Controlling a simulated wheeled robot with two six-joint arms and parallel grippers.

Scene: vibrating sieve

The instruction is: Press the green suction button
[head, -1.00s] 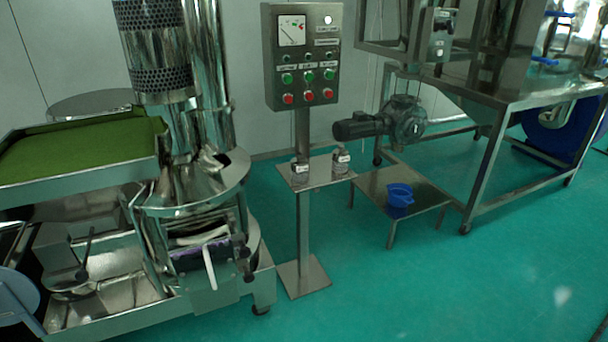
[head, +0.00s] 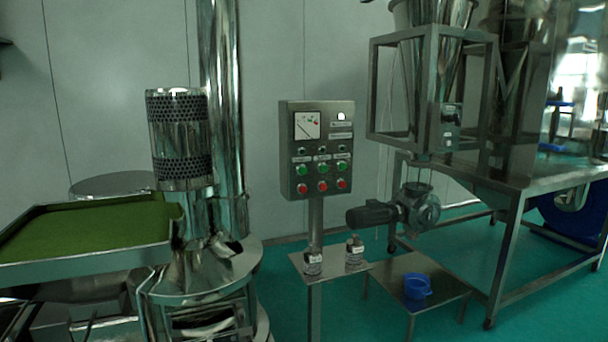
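A grey metal control box (head: 317,149) stands on a post in the middle of the head view. It has a dial at its upper left, a row of green buttons and a row of red buttons below them. The green buttons are a left one (head: 302,170), a middle one (head: 322,168) and a right one (head: 341,166). The labels above them are too small to read, so I cannot tell which is the suction button. Neither of my grippers is in view.
A sieve machine with a green-filled tray (head: 90,232) stands at the left. Two small bottles sit on a shelf (head: 334,268) below the box. A low table with a blue cup (head: 416,286), a motor (head: 375,213) and a metal frame stand at the right.

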